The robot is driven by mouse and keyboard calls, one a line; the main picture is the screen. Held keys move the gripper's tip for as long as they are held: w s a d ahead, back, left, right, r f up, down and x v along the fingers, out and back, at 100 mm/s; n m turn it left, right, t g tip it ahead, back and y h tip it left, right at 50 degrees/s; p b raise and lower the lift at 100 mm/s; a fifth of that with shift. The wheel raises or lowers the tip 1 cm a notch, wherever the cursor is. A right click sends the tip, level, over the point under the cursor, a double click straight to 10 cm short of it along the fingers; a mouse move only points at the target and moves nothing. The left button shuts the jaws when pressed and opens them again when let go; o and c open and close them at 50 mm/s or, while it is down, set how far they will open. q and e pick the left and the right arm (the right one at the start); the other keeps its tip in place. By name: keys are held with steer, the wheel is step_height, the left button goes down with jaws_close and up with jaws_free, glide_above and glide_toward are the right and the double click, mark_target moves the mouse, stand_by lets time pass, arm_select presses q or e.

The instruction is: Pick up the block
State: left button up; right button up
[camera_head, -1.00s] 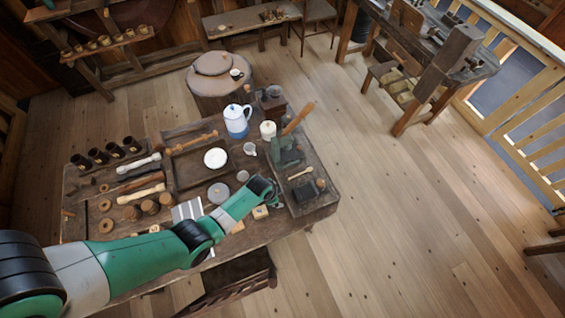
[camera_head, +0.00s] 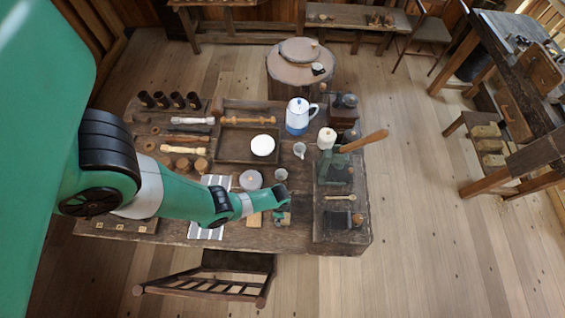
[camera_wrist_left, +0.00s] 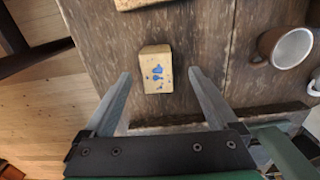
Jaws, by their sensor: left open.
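The block (camera_wrist_left: 155,70) is a small pale wooden piece with blue marks on its top face. In the left wrist view it lies on the dark table, between and slightly beyond the fingertips. My left gripper (camera_wrist_left: 160,74) is open and empty, with one finger on each side of the block and no visible contact. In the head view my left gripper (camera_head: 282,205) is over the near right part of the table, and the block (camera_head: 283,218) shows small and partly hidden beside it. My right gripper is in neither view.
Another wooden piece (camera_head: 254,219) lies to the left in the head view. A dark tray (camera_head: 333,222) with a spoon is to the right. The table's near edge is close.

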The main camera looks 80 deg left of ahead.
arm_select(q)
steer(key=f+b, duration=0.1)
steer(key=f, duration=0.1)
steer(key=f+b, duration=0.4)
steer(key=shift+d+f, duration=0.3)
steer(key=shift+f, duration=0.1)
steer(key=shift+r, duration=0.15)
jaws_close()
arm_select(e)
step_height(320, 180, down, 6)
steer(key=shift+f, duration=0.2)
arm_select(q)
steer(key=shift+r, duration=0.1)
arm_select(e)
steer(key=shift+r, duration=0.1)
arm_select(q)
step_height(320, 180, up, 4)
steer(key=p, duration=0.4)
steer(key=shift+s+d+r, duration=0.15)
steer(key=shift+r, duration=0.1)
steer(key=s+d+r+p, duration=0.8)
steer(key=d+p, duration=0.1)
steer(key=d, duration=0.1)
steer(key=shift+s+d+r, duration=0.15)
steer(key=shift+s+d, duration=0.05)
steer(key=shift+d, duration=0.15)
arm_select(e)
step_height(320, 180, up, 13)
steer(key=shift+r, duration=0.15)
